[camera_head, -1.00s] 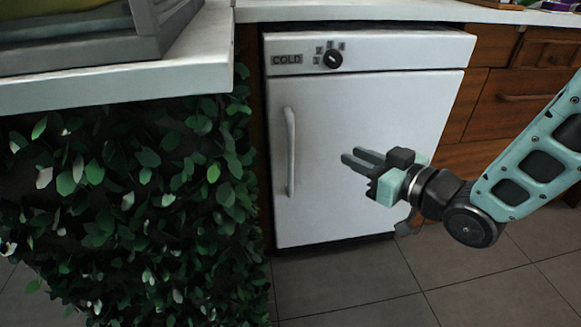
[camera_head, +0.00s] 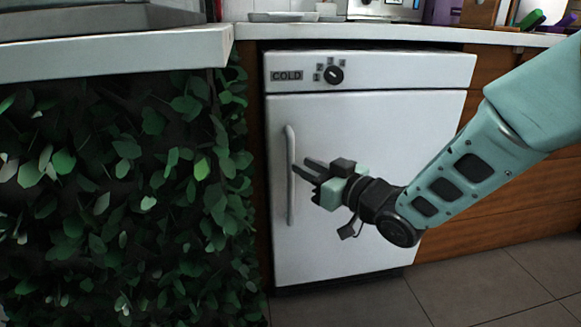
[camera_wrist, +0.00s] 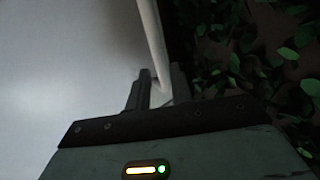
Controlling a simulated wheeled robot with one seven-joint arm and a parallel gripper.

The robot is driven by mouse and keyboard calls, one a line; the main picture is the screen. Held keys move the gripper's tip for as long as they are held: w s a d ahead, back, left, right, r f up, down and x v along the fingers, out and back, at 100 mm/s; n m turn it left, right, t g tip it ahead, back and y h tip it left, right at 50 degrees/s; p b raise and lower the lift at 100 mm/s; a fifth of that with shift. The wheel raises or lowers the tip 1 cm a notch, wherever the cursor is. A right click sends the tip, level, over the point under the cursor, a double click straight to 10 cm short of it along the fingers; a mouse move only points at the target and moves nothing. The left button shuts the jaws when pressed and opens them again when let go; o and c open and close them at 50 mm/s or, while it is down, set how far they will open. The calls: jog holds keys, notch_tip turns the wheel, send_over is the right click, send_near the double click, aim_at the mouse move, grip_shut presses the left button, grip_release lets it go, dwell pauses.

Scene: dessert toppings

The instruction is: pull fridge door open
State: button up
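The white fridge door (camera_head: 390,130) is shut, flush under the panel with the dial (camera_head: 334,75) and the COLD label. Its upright handle (camera_head: 291,185) is a white bar at the door's left edge. My gripper (camera_head: 301,168) is just right of the handle's middle in the head view, fingers pointing left at it. In the wrist view my gripper (camera_wrist: 160,84) is open, and the handle (camera_wrist: 154,40) runs down to between its two fingers. I cannot tell whether either finger touches the bar.
A leafy green hedge (camera_head: 120,190) under a white counter (camera_head: 110,58) stands close left of the fridge. A countertop (camera_head: 400,36) with several items runs above the fridge. Wooden drawers (camera_head: 490,215) are at the right. Tiled floor (camera_head: 480,285) lies in front.

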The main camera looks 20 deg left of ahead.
aim_at(293, 160)
jog(key=b+x, duration=0.1)
jog(key=x, duration=0.4)
jog(key=shift+w+a+b, duration=0.15)
jog(key=shift+a+b, duration=0.15)
jog(key=shift+a, duration=0.05)
grip_shut()
